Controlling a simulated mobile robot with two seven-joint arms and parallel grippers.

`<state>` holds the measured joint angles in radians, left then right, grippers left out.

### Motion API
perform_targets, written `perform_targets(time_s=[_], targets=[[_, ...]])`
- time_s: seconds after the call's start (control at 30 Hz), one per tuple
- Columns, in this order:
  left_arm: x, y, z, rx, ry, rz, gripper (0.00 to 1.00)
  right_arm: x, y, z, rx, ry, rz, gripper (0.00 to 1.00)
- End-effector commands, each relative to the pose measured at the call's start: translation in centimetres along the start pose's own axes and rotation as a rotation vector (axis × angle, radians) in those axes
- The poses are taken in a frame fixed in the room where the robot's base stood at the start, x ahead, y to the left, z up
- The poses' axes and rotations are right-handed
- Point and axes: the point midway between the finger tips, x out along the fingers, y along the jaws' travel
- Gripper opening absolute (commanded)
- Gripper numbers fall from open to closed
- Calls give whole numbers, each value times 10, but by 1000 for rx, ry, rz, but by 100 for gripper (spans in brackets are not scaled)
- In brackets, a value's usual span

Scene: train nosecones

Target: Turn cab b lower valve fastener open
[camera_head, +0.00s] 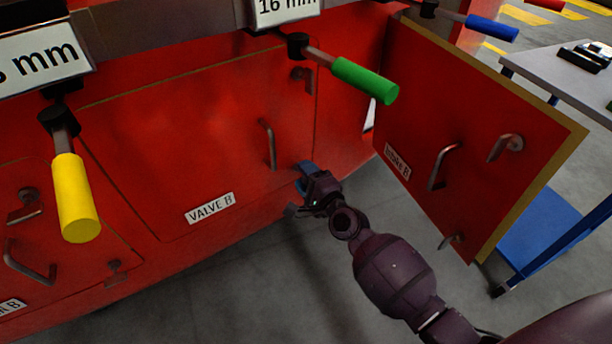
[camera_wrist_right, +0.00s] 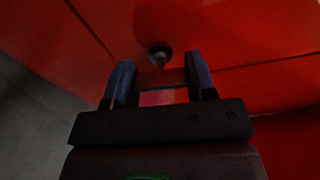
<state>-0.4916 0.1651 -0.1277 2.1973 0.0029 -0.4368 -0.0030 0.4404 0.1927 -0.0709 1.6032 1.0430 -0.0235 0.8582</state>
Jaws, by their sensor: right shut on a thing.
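The red valve B panel (camera_head: 200,130) is flush in the red nosecone wall, with a grey handle and the label VALVE B (camera_head: 209,208). Its upper fastener (camera_head: 303,74) shows at the panel's upper right. My right gripper (camera_head: 306,176) is at the panel's lower right corner, with blue fingertips against the red wall. In the right wrist view the lower fastener (camera_wrist_right: 160,52) shows as a small round metal knob, with a bar between the two fingers (camera_wrist_right: 160,78). The gripper is shut on this fastener. In the head view the gripper hides it. My left gripper is out of view.
The intake B door (camera_head: 470,125) stands open at the right, close to my right arm. A grey table (camera_head: 570,80) is at the far right. Floor below is clear.

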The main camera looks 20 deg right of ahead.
Motion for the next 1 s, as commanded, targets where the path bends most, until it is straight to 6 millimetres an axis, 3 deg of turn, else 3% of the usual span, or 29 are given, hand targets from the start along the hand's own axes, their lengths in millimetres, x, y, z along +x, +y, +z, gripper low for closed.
perform_targets(time_s=[0.33, 0.9, 0.93, 1.0], targets=[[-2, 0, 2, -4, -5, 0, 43, 0, 0, 0, -152, -1, -1, 27], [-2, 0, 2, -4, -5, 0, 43, 0, 0, 0, -184, 0, 0, 27], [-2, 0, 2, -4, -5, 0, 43, 0, 0, 0, -184, 0, 0, 53], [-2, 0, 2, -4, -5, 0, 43, 0, 0, 0, -184, 0, 0, 63]])
